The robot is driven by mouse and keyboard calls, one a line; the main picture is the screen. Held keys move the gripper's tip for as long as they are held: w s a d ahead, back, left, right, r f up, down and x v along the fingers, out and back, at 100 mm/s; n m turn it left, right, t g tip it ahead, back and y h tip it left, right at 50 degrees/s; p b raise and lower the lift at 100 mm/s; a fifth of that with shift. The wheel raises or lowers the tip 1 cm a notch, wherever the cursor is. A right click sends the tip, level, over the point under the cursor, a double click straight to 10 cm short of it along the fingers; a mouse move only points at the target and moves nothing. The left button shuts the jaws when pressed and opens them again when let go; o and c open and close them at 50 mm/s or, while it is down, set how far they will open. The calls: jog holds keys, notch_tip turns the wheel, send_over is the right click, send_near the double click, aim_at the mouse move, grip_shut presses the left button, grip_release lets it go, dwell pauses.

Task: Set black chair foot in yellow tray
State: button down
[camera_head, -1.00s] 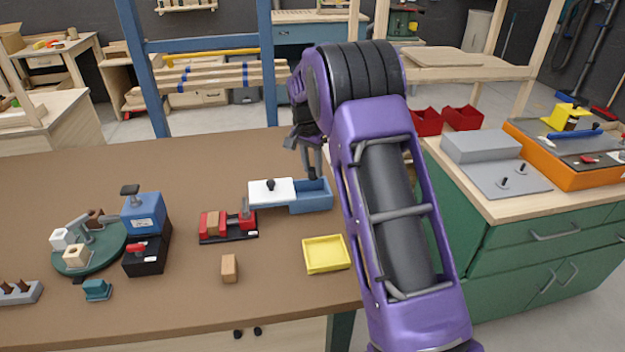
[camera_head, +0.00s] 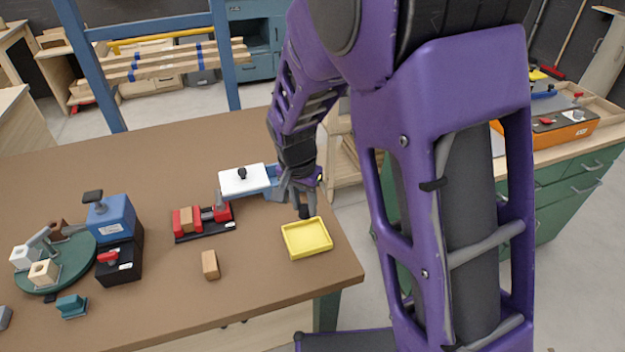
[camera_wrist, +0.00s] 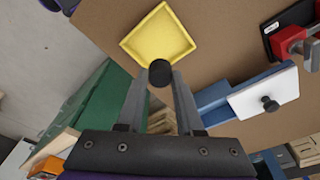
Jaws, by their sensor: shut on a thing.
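The yellow tray (camera_head: 307,238) lies empty on the brown table near its right end. It also shows in the wrist view (camera_wrist: 160,36). My gripper (camera_head: 303,212) is above the table, just behind the tray's far edge in the head view. In the wrist view my gripper (camera_wrist: 160,85) is shut on the black chair foot (camera_wrist: 160,72), a short dark cylinder held between the fingertips. The foot looks apart from the tray, close to its near corner in the wrist view.
A blue box with a white sliding lid (camera_head: 245,179) stands beside my gripper. A red clamp (camera_head: 187,220) and a wooden block (camera_head: 210,265) are left of the tray. A blue-and-black device (camera_head: 112,220) stands farther left. Bare table surrounds the tray.

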jog(key=shift+s+d+f, duration=0.1)
jog(key=shift+s+f, duration=0.05)
jog(key=shift+s, duration=0.25)
jog(key=shift+f+b, duration=2.2)
jog(key=shift+f, duration=0.6)
jog(key=shift+f+b, duration=0.4)
jog(key=shift+f, duration=0.2)
grip_release()
jog(key=shift+r, duration=0.15)
jog(key=shift+r+p, duration=2.35)
jog(key=shift+r, duration=0.55)
